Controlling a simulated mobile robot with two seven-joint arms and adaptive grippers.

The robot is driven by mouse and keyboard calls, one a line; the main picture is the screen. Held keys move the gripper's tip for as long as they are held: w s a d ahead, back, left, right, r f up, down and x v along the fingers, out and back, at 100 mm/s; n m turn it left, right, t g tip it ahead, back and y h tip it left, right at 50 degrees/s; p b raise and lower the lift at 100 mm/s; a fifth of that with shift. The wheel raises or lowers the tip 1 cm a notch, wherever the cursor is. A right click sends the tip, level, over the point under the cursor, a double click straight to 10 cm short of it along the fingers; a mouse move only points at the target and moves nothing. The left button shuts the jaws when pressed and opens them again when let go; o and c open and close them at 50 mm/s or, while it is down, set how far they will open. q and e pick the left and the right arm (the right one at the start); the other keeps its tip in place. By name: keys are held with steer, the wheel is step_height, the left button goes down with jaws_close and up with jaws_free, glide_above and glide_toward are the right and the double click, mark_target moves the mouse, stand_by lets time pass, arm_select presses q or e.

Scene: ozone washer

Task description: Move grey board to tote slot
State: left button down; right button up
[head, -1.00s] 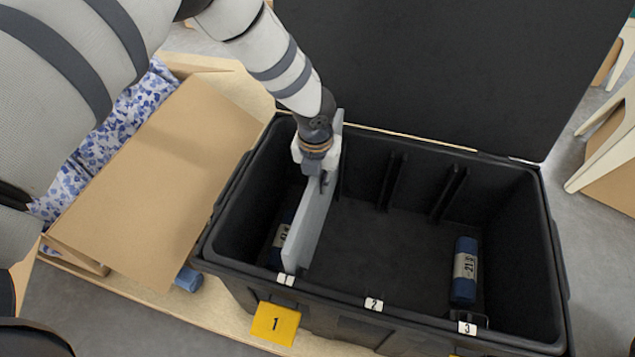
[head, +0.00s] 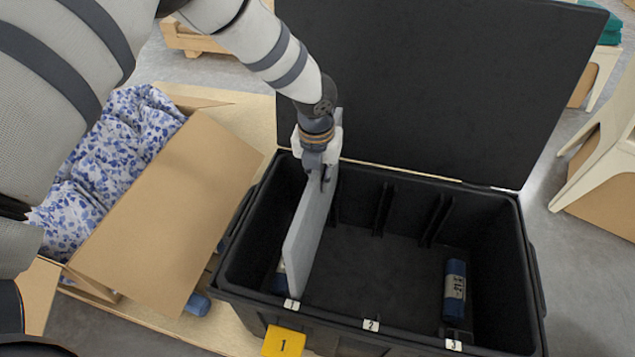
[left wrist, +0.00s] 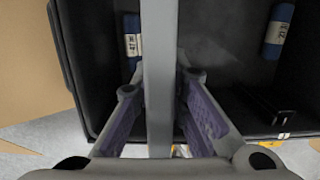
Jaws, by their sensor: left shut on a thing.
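The grey board (head: 308,235) stands upright on edge in the left part of the black tote (head: 400,271), near the label 1 end of the front rim. My left gripper (head: 319,172) is shut on the board's top edge. In the left wrist view the board (left wrist: 158,75) runs between the two fingers (left wrist: 160,118). The board's lower edge is inside the tote; I cannot tell whether it touches the floor. Divider ribs (head: 383,207) show on the tote's back wall. My right gripper is not in view.
A blue cylinder (head: 455,291) lies at the tote's right side; another (left wrist: 131,40) is left of the board, mostly hidden in the head view. The raised black lid (head: 440,90) stands behind. A cardboard box (head: 170,210) with patterned cloth (head: 110,160) is at left.

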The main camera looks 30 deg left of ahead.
arm_select(q)
step_height(320, 180, up, 7)
steer(key=shift+f+p, duration=0.1)
steer(key=shift+p, duration=1)
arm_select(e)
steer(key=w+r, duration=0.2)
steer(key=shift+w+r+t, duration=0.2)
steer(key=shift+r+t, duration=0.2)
arm_select(q)
steer(key=shift+f, duration=0.1)
steer(key=shift+w+d, duration=0.1)
steer(key=shift+d, duration=0.25)
steer(key=w+d+b, duration=0.3)
steer(key=w+d, duration=0.1)
steer(key=d, duration=1.1)
steer(key=shift+d+b, duration=0.15)
steer(key=shift+b, duration=0.2)
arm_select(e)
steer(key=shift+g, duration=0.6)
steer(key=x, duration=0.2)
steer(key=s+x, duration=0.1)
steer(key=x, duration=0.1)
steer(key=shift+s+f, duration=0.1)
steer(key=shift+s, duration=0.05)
